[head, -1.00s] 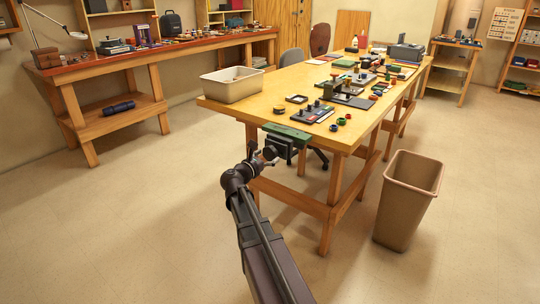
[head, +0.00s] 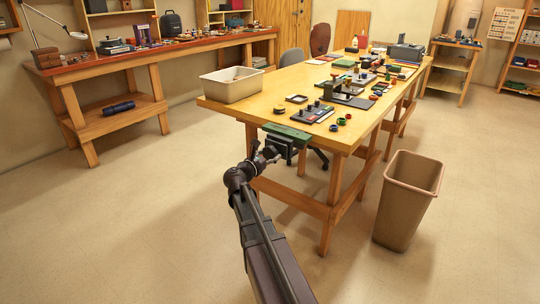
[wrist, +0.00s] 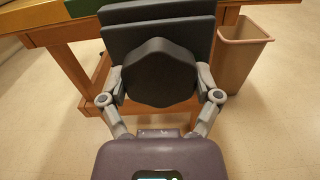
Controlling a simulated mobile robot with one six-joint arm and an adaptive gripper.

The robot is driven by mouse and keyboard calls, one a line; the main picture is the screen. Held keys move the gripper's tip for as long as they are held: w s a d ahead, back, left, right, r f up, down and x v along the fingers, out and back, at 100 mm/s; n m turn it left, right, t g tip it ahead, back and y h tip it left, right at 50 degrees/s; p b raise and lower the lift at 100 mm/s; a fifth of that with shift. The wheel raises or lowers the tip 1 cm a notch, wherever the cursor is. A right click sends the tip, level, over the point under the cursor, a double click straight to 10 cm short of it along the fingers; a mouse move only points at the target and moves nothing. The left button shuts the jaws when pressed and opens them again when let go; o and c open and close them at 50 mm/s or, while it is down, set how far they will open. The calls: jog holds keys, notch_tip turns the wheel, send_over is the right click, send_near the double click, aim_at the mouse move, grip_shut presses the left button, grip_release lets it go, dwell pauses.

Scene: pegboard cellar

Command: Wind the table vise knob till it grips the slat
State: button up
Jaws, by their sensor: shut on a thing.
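The table vise (head: 280,147) is dark grey and sits at the near edge of the wooden table. In the wrist view its stacked dark plates (wrist: 158,38) stand behind the knob (wrist: 160,74), a dark, rounded, many-sided piece facing me. A flat green bar (head: 287,131), which looks like the slat, lies across the top of the vise; part of it shows at the top left of the wrist view (wrist: 62,28). Whether the jaws touch it is hidden. My gripper (wrist: 160,82) is shut on the knob, one finger on each side; in the head view it is small and dark.
The wooden table (head: 232,109) carries a cream tray (head: 232,85) at its left corner and several small parts and fixtures. A tan bin (head: 408,200) stands on the floor right of the table. The floor left of my arm is clear.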

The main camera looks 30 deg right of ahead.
jog(key=shift+m, duration=0.4)
jog(key=m, duration=0.6)
jog(key=shift+w, duration=0.1)
jog(key=m, duration=0.6)
jog(key=shift+r, duration=0.1)
jog(key=m, duration=0.6)
jog(key=shift+r+m, duration=0.1)
jog(key=shift+m, duration=0.3)
jog(key=m, duration=0.6)
